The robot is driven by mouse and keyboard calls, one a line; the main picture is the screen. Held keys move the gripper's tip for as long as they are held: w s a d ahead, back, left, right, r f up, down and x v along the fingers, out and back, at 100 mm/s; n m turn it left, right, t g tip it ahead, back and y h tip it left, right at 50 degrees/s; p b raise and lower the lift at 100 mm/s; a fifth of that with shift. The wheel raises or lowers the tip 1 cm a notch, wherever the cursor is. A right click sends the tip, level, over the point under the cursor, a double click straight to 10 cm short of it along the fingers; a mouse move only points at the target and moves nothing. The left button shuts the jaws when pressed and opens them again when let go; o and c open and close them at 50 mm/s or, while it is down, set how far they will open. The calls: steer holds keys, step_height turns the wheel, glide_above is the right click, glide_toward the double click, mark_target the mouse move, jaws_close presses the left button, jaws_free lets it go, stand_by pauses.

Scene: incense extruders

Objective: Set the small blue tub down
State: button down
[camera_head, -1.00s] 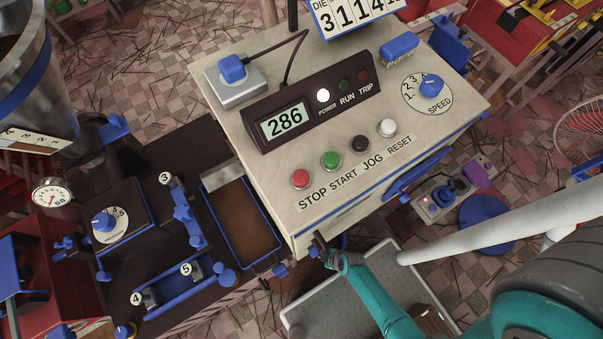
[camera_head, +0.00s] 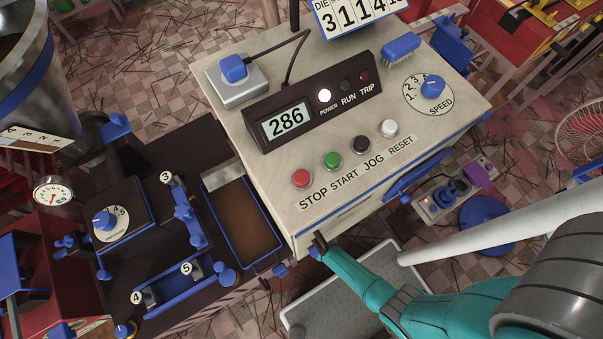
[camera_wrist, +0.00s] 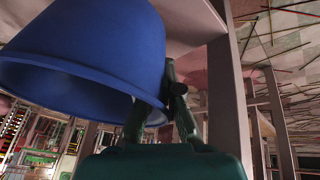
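The small blue tub (camera_wrist: 95,55) fills the upper left of the wrist view. It is tilted with its rim downward. My gripper (camera_wrist: 158,108) has one dark finger on the inner side of the rim and the other on the outer side, pinching the tub's wall. In the head view my gripper (camera_head: 318,247) is at the console's lower front corner, small and partly hidden. The tub cannot be made out clearly there.
The cream control console (camera_head: 350,215) stands right beside my gripper. A dark bench with a blue-edged brown tray (camera_head: 240,215) is to its left. A grey speckled tray (camera_head: 335,310) lies below my arm. In the wrist view, a pale post (camera_wrist: 228,110) stands close right.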

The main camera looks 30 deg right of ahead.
steer(key=shift+w+f, duration=0.1)
steer(key=shift+f, duration=0.55)
steer(key=c, duration=1.3)
jaws_free()
steer(key=shift+f, duration=0.1)
steer(key=shift+v, duration=6.1)
